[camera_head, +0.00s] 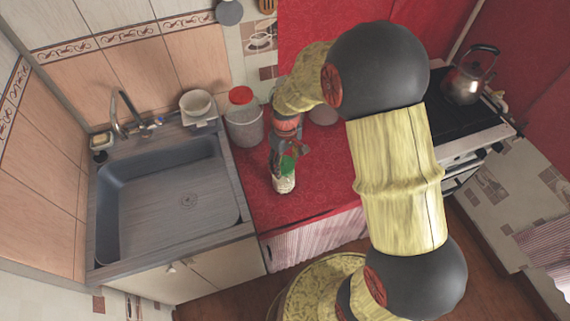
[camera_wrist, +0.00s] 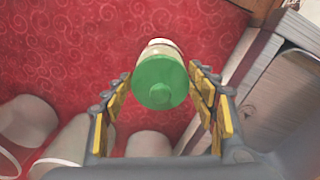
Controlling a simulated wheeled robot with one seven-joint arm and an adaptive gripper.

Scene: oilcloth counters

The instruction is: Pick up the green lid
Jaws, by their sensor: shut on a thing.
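The green lid (camera_wrist: 160,82) is round and sits between the fingers of my gripper (camera_wrist: 158,92) in the wrist view. My gripper is shut on it. A pale bottle or jar (camera_wrist: 163,44) shows just behind the lid. In the head view the green lid (camera_head: 288,165) is partly hidden by my gripper (camera_head: 286,153), at the top of the pale container (camera_head: 284,184) near the counter's front edge. I cannot tell whether the lid is still seated on the container or slightly apart from it.
A red-lidded jar (camera_head: 243,116) stands on the red counter (camera_head: 262,205), left of my arm. The sink (camera_head: 165,195) is at left, with a white bowl (camera_head: 196,103) behind it. A kettle (camera_head: 468,78) stands on the stove (camera_head: 455,120) at right. Pale containers (camera_wrist: 28,118) line the wrist view's lower left.

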